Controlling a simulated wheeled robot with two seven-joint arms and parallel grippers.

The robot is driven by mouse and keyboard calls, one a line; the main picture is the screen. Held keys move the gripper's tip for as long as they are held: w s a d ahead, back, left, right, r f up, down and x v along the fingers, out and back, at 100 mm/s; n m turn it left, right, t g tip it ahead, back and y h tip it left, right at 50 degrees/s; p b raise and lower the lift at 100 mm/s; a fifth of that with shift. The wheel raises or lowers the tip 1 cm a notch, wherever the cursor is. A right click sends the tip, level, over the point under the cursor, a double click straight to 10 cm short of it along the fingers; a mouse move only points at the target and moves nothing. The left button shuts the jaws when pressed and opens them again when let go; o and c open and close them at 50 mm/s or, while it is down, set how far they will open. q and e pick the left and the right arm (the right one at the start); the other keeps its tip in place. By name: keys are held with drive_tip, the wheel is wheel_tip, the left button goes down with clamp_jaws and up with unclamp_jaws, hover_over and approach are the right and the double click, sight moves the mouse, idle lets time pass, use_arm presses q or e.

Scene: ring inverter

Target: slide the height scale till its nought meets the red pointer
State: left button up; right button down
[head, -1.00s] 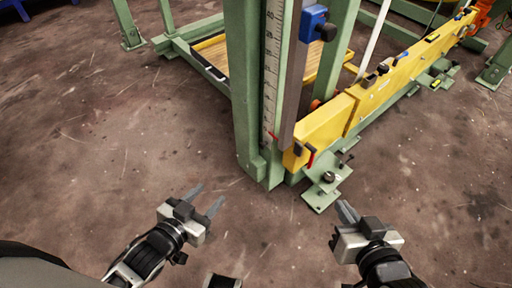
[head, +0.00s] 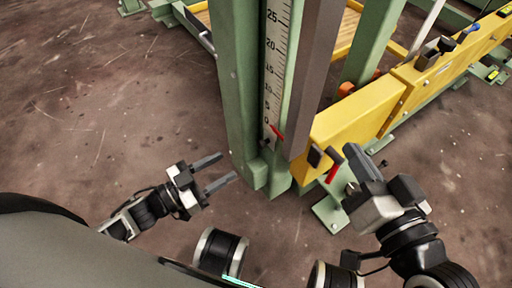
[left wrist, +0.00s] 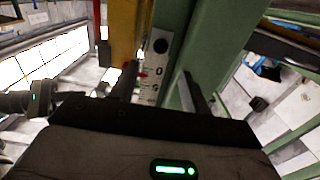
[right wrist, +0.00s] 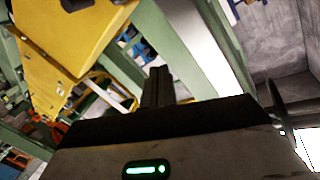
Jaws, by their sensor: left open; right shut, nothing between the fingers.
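The white height scale (head: 276,70) runs up the green post, with its numbers rising from a 0 near its lower end. The small red pointer (head: 277,131) sits beside the scale's lower end, close to the 0; exact alignment is hard to tell. My left gripper (head: 229,168) is open and empty, low in front of the post. In the left wrist view, the scale (left wrist: 155,64) shows beyond and between the fingers, with the red pointer (left wrist: 142,75) beside the 0. My right gripper (head: 350,150) is shut and empty, near the yellow beam's end.
The yellow beam (head: 362,118) reaches back to the right from the post, with a red-handled part (head: 334,170) at its near end close to my right gripper. A green foot plate (head: 329,214) stands below.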

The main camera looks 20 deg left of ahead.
sight(259, 146)
use_arm(q)
drive_tip(key=b+x, duration=0.1)
drive_tip(key=x, duration=0.5)
drive_tip(key=b+x, duration=0.1)
drive_tip(key=x, duration=0.2)
drive_tip(key=shift+w+d, duration=0.2)
drive_tip(key=shift+w, duration=0.1)
drive_tip(key=shift+w+d, duration=0.25)
drive_tip(key=shift+w, duration=0.1)
use_arm(e)
drive_tip(key=shift+w+d+r+n+t+y, duration=0.1)
drive_tip(key=shift+w+r+n+t+y, duration=0.1)
drive_tip(key=shift+w+r+t, duration=0.25)
drive_tip(key=shift+w+r+n+t+y, duration=0.2)
drive_tip(key=shift+r+t, duration=0.1)
drive_tip(key=shift+r, duration=0.3)
drive_tip(key=shift+w+d+r+n+t+y, duration=0.1)
drive_tip(key=shift+w+r+n+t, duration=0.2)
drive_tip(key=shift+r, duration=0.2)
